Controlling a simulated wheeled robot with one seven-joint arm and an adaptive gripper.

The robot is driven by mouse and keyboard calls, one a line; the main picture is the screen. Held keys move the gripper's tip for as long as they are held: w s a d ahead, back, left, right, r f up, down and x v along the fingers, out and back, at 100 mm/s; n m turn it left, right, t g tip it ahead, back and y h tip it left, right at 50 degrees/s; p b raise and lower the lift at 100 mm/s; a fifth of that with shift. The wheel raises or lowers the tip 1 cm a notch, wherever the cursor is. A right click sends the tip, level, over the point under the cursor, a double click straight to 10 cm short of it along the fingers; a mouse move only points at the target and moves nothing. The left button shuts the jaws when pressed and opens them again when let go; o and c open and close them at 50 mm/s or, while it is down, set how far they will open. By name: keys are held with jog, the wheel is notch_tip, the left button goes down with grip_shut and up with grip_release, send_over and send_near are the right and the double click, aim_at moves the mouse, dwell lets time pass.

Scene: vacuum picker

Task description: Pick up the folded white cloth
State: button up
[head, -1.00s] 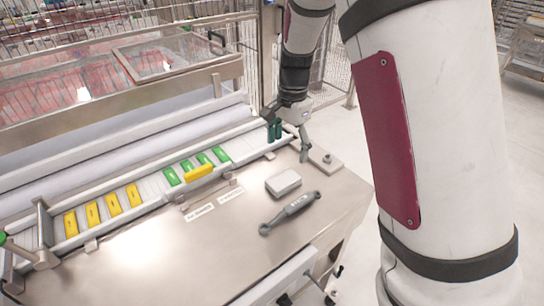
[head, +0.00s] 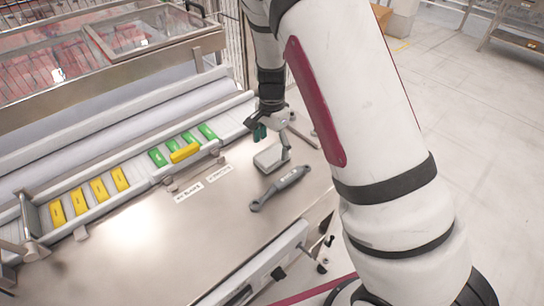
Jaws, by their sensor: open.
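My gripper (head: 273,143) hangs just above and at the far edge of the cloth, pointing down. It is open, with a dark green finger on the left and a grey finger on the right. The grey fingertip overlaps the cloth's right corner in the view. I cannot tell whether it touches the cloth.
A grey wrench-like tool (head: 280,189) lies close in front of the cloth on the worktop (head: 140,235). A rail (head: 135,185) with yellow and green blocks runs along the back left. The left front of the worktop is clear.

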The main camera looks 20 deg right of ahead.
aim_at(272, 153)
jog(key=shift+f, duration=1.75)
jog(key=c, duration=1.1)
notch_tip(272, 153, up, 10)
jog(key=shift+r, duration=0.1)
